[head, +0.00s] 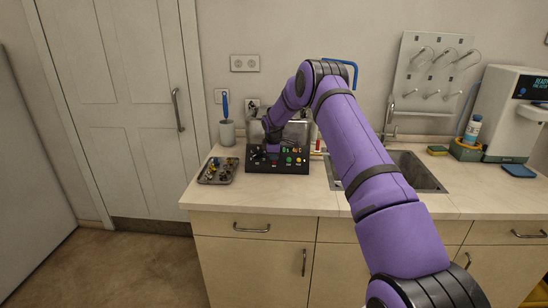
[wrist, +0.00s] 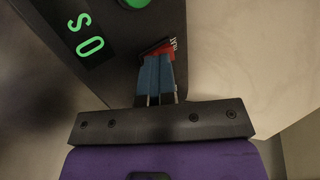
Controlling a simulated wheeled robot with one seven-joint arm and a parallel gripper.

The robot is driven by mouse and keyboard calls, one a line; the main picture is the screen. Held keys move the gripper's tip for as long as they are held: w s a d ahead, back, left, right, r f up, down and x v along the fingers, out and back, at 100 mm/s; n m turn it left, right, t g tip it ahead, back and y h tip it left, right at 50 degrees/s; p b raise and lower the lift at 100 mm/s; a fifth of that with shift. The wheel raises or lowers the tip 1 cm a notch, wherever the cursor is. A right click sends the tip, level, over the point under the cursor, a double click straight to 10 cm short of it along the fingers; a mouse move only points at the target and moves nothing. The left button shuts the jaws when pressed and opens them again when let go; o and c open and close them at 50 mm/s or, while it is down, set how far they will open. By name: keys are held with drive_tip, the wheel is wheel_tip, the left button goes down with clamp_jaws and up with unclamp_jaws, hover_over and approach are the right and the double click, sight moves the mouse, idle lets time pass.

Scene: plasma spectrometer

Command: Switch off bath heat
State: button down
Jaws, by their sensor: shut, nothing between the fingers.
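The black bath control panel (head: 262,167) stands on the counter, with a green display and coloured buttons. It fills the upper left of the wrist view (wrist: 108,70), with green digits (wrist: 85,35) and part of a green button. A red switch (wrist: 158,47) sits near the panel's edge, beside small white lettering I cannot read surely. My gripper (wrist: 157,62) is shut, its blue fingertips right at the red switch and partly covering it. They seem to touch it, but I cannot be sure. The switch's on or off position is unclear. In the head view my gripper (head: 272,138) is above the panel's left part.
A tray of small parts (head: 217,171) lies left of the panel, with a grey cup (head: 227,133) holding a blue-handled tool behind it. A metal bath (head: 297,131) stands behind the panel. The sink (head: 415,172) is to the right. The counter's front strip is clear.

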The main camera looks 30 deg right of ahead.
drive_tip(key=shift+r, duration=0.15)
drive_tip(key=shift+r, duration=0.6)
